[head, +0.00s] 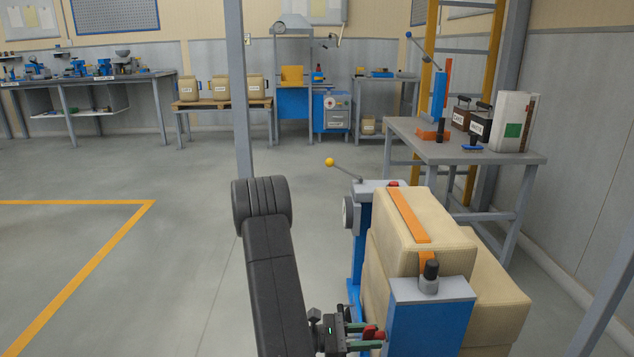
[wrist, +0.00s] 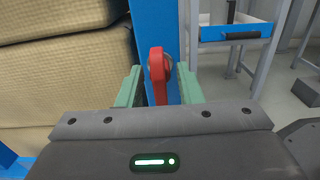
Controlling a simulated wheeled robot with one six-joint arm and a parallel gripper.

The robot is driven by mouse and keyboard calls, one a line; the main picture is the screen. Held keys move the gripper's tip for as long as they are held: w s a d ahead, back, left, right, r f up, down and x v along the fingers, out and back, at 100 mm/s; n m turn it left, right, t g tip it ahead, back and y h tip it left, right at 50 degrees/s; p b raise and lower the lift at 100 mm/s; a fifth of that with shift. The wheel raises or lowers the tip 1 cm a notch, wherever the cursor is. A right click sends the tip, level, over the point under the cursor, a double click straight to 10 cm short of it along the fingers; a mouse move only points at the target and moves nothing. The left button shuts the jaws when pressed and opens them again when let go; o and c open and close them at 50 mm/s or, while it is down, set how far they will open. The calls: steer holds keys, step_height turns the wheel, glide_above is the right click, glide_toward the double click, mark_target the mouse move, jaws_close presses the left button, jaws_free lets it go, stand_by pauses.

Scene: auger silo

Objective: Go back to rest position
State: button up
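My gripper (head: 366,336) is at the bottom centre of the head view, beside a blue post (head: 430,323). In the wrist view its green fingers (wrist: 159,84) are spread apart. A red lever (wrist: 157,70) on the blue post stands between them, with a visible gap on each side. The red lever also shows between the fingers in the head view (head: 371,332). My gripper looks open and holds nothing.
Beige sacks (head: 430,234) are stacked right beside my gripper, with an orange strap (head: 409,215) on top. A crank with a yellow knob (head: 330,162) sticks out behind them. A grey table (head: 455,151) with tools stands at the right. The floor at left is clear.

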steer(key=shift+a, duration=0.1)
steer(key=a+p, duration=0.4)
steer(key=a, duration=1)
steer(key=d+b, duration=0.4)
steer(key=d, duration=0.9)
steer(key=shift+d+f, duration=0.1)
steer(key=shift+d, duration=0.6)
steer(key=n+p, duration=0.1)
steer(key=n, duration=0.3)
steer(key=shift+a+n+p, duration=0.1)
steer(key=shift+n+p, duration=0.2)
steer(key=shift+p, duration=0.1)
steer(key=n, duration=0.5)
steer(key=shift+p, duration=0.4)
steer(key=shift+n, duration=0.3)
